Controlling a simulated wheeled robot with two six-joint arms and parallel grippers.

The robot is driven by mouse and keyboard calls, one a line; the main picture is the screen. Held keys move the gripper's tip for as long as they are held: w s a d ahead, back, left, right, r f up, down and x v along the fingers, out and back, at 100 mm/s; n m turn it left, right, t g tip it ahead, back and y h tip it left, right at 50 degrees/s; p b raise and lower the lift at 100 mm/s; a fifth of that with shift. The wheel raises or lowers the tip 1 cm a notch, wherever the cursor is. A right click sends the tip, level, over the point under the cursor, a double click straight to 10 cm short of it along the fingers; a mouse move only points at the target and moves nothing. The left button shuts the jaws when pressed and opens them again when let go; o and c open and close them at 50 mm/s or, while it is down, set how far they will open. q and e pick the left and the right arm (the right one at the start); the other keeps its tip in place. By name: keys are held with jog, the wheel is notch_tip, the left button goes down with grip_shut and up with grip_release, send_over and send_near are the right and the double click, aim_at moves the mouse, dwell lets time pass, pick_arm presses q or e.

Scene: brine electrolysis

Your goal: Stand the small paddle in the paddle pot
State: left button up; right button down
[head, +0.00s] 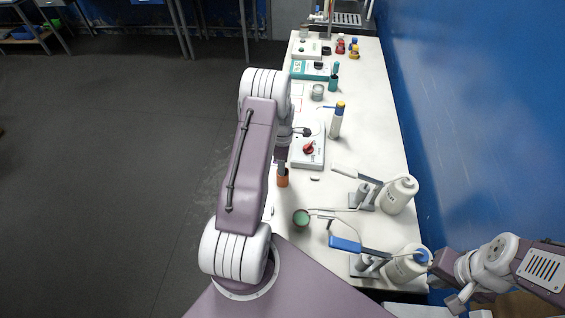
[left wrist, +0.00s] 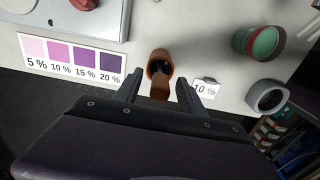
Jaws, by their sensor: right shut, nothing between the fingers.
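A small orange-brown pot (head: 282,180) stands near the table's left edge, just below my left arm in the head view. In the left wrist view the pot (left wrist: 160,58) has a dark inside. A brown paddle-like piece (left wrist: 160,88) rises from it towards the camera, apparently standing in it. My left gripper (left wrist: 159,92) is open, with one finger on each side of that piece and a gap on both sides. Its fingertips are hidden in the head view. My right gripper (head: 457,300) is shut and empty at the lower right, beyond the table.
A white device with a red knob (head: 308,148) stands behind the pot. A colour chart (left wrist: 72,57) lies left of the pot.

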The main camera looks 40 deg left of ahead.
pick_arm(q)
jog(key=shift+w+r, duration=0.1)
jog(key=shift+r, duration=0.2)
notch_tip(320, 180, up, 8)
jog(key=b, duration=0.2)
jog(key=shift+r+b, duration=0.25)
jog(key=shift+b, duration=0.15)
jog(key=shift+f, duration=0.1)
